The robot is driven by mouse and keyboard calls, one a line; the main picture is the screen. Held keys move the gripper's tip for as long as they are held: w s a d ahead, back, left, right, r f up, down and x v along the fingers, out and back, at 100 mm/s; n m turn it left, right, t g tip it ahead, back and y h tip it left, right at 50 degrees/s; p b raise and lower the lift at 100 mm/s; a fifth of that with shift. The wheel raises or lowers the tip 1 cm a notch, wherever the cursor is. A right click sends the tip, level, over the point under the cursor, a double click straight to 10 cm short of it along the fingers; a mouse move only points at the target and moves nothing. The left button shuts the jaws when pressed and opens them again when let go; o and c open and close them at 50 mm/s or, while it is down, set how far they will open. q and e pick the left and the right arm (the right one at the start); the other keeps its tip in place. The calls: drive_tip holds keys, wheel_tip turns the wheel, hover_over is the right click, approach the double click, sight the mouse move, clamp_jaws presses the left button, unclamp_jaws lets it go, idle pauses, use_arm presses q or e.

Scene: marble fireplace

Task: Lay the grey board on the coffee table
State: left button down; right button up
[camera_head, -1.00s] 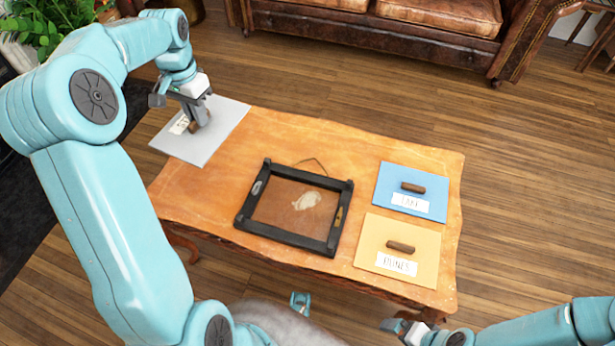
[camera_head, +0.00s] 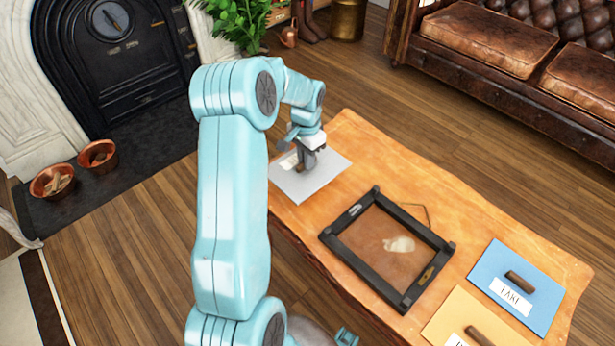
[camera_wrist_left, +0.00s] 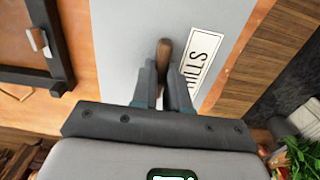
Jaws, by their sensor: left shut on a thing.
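The grey board (camera_head: 318,184) has a wooden handle and a white label, on which "ILLS" shows in the left wrist view. My left gripper (camera_head: 303,168) is shut on the handle; its fingers (camera_wrist_left: 163,85) clasp the brown handle (camera_wrist_left: 163,56) in the left wrist view. The board is at the far left end of the orange wooden coffee table (camera_head: 365,150) and reaches out past its left edge. I cannot tell whether it touches the tabletop.
A black frame (camera_head: 336,243) lies mid-table, beside the board. A blue board (camera_head: 488,268) and a yellow board (camera_head: 445,322) with handles lie at the right end. A leather sofa (camera_head: 490,85) stands behind, a fireplace (camera_head: 50,90) at left, copper pots (camera_head: 52,183) on its hearth.

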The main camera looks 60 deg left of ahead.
sight(306, 172)
use_arm(q)
drive_tip(key=shift+f+b, duration=0.75)
drive_tip(key=shift+f, duration=2.2)
drive_tip(key=shift+f, duration=0.1)
drive_tip(key=shift+f, duration=0.15)
drive_tip(key=c, duration=1.1)
unclamp_jaws()
wheel_tip(306, 172, up, 12)
drive_tip(key=p, duration=0.3)
drive_tip(key=shift+r+p, duration=0.25)
drive_tip(key=shift+p, duration=0.05)
